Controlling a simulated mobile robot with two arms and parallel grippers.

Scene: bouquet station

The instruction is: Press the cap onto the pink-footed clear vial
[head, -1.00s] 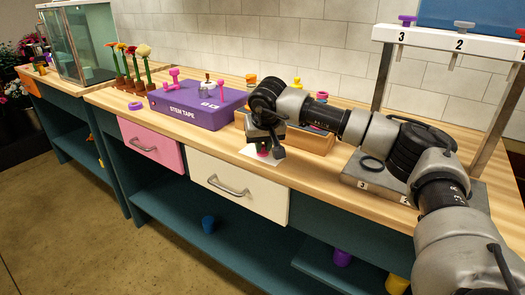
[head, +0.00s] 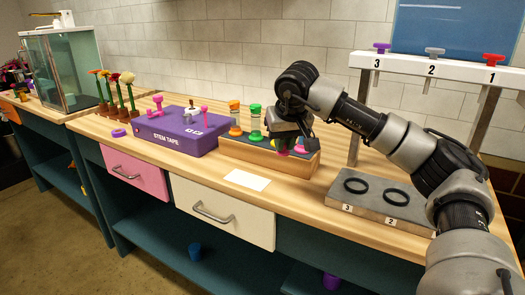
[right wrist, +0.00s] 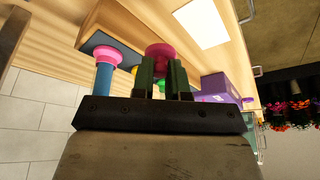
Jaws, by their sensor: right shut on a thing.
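My right gripper (head: 287,147) hangs over the front of the wooden rack in the head view. My left gripper is not in view.
The wooden rack (head: 262,158) holds an orange-capped vial (head: 235,106) and a green-capped vial (head: 255,110). A blue tube with a pink end (right wrist: 104,75) stands beside my fingers. A white card (head: 247,180) lies in front. The purple stem tape box (head: 170,135) is left.

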